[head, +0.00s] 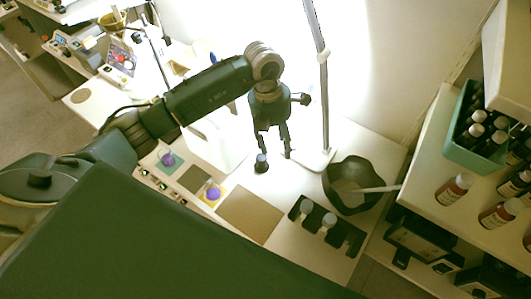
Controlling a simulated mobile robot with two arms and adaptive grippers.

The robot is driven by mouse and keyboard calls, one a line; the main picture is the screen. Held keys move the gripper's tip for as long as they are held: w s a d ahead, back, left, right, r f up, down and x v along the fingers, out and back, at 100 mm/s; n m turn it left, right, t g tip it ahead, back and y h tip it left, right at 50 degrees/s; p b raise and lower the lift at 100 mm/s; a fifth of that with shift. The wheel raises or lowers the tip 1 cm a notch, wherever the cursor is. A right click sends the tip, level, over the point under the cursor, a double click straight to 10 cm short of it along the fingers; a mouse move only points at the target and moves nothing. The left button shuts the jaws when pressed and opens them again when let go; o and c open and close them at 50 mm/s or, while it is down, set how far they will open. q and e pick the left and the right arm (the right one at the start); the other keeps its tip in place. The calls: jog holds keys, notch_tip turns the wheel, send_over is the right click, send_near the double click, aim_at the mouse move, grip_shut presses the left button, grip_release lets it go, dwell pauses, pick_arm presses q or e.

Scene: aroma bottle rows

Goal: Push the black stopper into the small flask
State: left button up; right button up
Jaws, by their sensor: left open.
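A small dark piece that looks like the black stopper (261,166) stands on the white bench top, just below the left fingertip of my left gripper. Whether they touch I cannot tell. My left gripper (275,152) points down with its two fingers apart and nothing between them. A small flask with purple contents (213,193) stands on a yellow mat, to the left of and nearer than the gripper. A second small purple flask (167,159) stands on a green mat further left. Which flask is meant I cannot tell. My right gripper is out of view.
A brown mat (249,214) lies bare in front of the gripper. A black rack (325,228) with white-capped bottles and a dark bowl (345,199) with a pale stick stand to the right. A stand with a thin pole (323,100) rises close behind the gripper.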

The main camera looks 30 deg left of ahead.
pick_arm(q)
jog(key=a+y, duration=0.2)
jog(key=a, duration=0.2)
jog(key=p, duration=0.1)
send_over(261, 157)
jog(key=f, duration=0.4)
jog(key=shift+w+d+f, duration=0.15)
jog(key=shift+d, duration=0.2)
jog(key=f, duration=0.1)
jog(key=f+p, duration=0.1)
jog(key=f, duration=0.1)
jog(key=f+p, duration=0.1)
jog(key=shift+a+f, duration=0.25)
jog(key=shift+f, duration=0.6)
jog(key=shift+c, duration=0.3)
jog(key=c, duration=1)
